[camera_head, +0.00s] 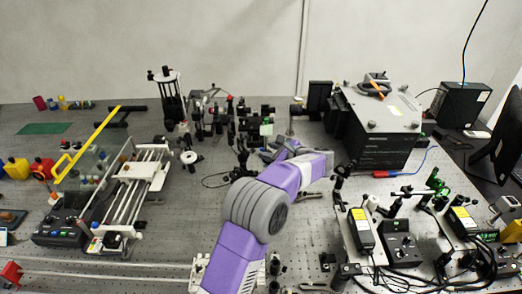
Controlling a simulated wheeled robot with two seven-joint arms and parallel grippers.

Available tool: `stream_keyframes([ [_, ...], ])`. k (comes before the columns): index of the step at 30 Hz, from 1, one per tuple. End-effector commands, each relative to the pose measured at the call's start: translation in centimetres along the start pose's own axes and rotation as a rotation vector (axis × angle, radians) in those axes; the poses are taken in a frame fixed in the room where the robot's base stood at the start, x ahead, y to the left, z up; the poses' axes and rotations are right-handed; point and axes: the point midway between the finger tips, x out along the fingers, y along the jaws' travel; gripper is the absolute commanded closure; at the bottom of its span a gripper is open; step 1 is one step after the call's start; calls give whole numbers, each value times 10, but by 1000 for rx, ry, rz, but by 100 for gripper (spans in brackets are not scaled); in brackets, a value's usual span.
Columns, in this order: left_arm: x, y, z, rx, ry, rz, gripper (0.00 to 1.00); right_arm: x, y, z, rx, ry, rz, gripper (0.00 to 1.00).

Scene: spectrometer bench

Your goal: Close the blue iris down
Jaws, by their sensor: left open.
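My purple and grey left arm comes up from the bottom middle and bends over the optics on the bench. My left gripper (266,152) is at its far end, small and partly hidden by the wrist, among dark optic mounts (243,132). It is open, and I see nothing held in it. I cannot pick out the blue iris for certain; the mounts around the gripper are too small and crowded, and my arm covers part of them. My right gripper is not in view.
A large black box with a grey top (380,107) stands right of the gripper. Controllers (402,245) and cables crowd the right front. Bare perforated bench (185,225) shows left of my arm.

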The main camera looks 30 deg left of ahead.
Motion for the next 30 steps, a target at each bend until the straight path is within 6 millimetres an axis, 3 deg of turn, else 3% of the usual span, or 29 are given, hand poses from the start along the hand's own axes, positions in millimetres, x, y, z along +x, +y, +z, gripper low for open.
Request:
stream_keyframes([
  [10,53,1,0,0,-1,3,59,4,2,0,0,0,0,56],
  [22,61,0,0,1,0,1,59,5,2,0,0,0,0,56],
  [30,61,0,0,1,0,1,100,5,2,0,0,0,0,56],
])
